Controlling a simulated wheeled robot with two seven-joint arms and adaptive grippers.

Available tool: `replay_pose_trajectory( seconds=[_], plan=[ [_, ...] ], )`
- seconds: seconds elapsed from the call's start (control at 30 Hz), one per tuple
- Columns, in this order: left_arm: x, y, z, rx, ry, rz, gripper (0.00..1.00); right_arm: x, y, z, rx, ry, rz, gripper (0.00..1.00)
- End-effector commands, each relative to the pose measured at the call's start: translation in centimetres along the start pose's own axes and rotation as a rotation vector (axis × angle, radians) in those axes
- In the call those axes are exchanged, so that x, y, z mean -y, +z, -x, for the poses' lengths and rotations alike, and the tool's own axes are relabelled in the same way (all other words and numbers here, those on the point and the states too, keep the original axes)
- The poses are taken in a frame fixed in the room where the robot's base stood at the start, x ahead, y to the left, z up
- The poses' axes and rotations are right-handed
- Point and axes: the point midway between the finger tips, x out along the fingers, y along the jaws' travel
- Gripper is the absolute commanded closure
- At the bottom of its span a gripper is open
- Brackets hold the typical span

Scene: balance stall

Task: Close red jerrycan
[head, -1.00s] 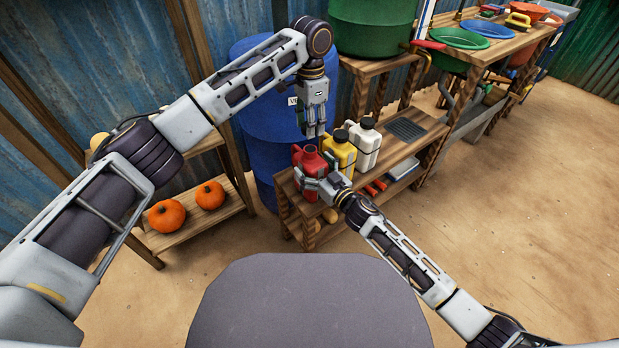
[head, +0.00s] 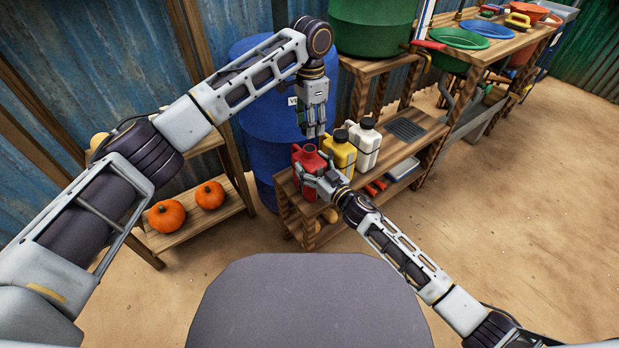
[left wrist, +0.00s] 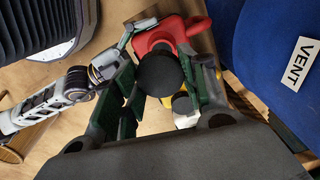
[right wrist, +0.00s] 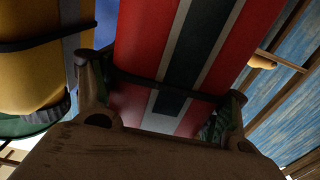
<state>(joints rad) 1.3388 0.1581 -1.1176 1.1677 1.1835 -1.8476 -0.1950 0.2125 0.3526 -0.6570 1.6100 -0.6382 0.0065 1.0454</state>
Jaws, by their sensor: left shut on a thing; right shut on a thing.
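The red jerrycan (head: 306,159) stands at the left end of the low wooden shelf, beside the yellow jerrycan (head: 341,152). My right gripper (head: 318,180) is shut on the red jerrycan's body; in the right wrist view its fingers flank the striped red side (right wrist: 150,40). My left gripper (head: 314,132) points down just above the red jerrycan. In the left wrist view it is shut on a round black cap (left wrist: 160,74), with the red jerrycan's top and handle (left wrist: 172,32) beyond. The cap hides the mouth there, so I cannot tell whether they touch.
A white jerrycan (head: 366,143) with a dark cap stands right of the yellow one. A blue barrel (head: 262,110) is close behind on the left. A green tank (head: 373,25) stands above at the back. Pumpkins (head: 166,216) sit on a rack at left. The floor at right is clear.

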Motion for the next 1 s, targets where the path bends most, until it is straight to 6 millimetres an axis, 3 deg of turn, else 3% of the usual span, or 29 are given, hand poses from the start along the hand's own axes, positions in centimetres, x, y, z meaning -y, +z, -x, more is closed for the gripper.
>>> replay_pose_trajectory(
  seconds=[0.17,0.7,1.0],
  plan=[
    [0.0,0.0,-0.3,0.0,0.001,0.0,0.67,0.0,0.0,0.0,0.0,0.0,0.0,0.71],
    [0.3,0.0,-4.8,0.0,0.001,0.0,0.67,0.0,0.0,0.0,0.0,0.0,-0.001,0.71],
    [0.3,0.0,-5.0,0.0,0.0,0.0,0.67,0.0,0.0,0.0,0.0,0.0,-0.001,0.71]
  ],
)
